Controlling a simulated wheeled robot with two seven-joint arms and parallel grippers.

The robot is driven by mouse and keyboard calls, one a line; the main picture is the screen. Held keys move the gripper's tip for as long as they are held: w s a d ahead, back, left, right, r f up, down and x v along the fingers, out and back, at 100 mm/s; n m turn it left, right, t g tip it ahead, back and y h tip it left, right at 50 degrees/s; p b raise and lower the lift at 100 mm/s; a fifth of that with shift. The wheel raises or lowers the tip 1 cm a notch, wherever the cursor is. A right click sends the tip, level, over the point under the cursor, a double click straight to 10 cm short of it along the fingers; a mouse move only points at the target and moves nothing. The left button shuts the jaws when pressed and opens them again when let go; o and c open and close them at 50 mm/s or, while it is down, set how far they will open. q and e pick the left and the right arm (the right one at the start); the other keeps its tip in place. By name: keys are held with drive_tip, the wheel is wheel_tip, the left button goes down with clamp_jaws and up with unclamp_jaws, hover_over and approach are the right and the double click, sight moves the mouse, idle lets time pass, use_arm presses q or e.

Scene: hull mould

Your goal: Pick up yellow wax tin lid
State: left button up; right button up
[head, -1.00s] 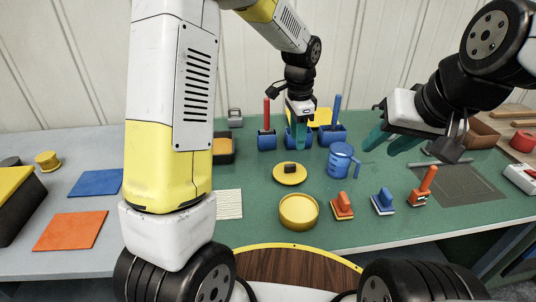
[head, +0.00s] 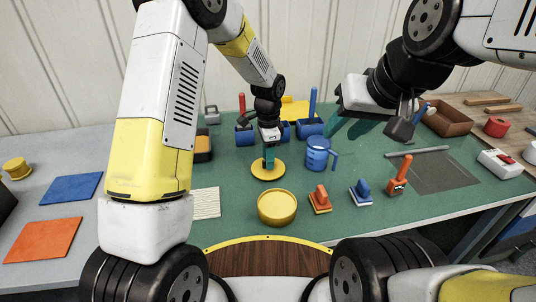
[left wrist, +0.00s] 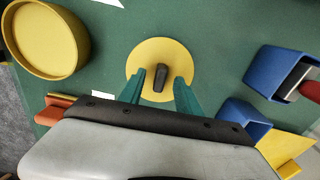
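The yellow wax tin lid (head: 268,175) lies flat on the green mat, with a dark upright knob (left wrist: 160,78) at its middle. An open round yellow tin (head: 277,208) stands in front of it; it also shows at upper left in the left wrist view (left wrist: 45,35). My left gripper (head: 268,161) points down over the lid. In the left wrist view its teal fingers (left wrist: 162,84) are open, one on each side of the knob with gaps. My right gripper (head: 350,122) is raised at the right, its teal fingers apart and empty.
A blue mug (head: 317,154) stands right of the lid. Blue holders (head: 310,127) with upright handles stand behind it. Small orange (head: 320,200) and blue (head: 361,194) hand tools lie at the front right. A pale sheet (head: 206,202) lies left of the tin.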

use_arm(q)
clamp_jaws()
idle(1.4)
